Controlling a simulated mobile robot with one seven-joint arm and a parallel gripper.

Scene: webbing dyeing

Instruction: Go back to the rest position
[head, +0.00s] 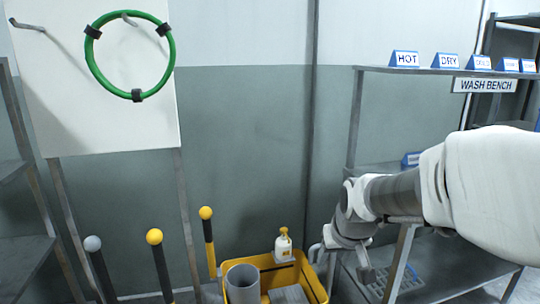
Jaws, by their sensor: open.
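My arm comes in from the right edge in the head view, with a white sleeve over its upper part. My gripper (342,260) hangs at its end, pointing down, with its fingers apart and nothing seen between them. It is in front of the wash bench's left end and to the right of the yellow tub (316,284). The fingertips are small and partly hard to make out.
A green ring (97,76) hangs on a hook of the white board at left. Ball-topped levers (154,237) stand below it. A grey cylinder (242,284) and a white bottle (283,244) are at the tub. Blue label signs (405,59) line the wash bench shelf (430,71).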

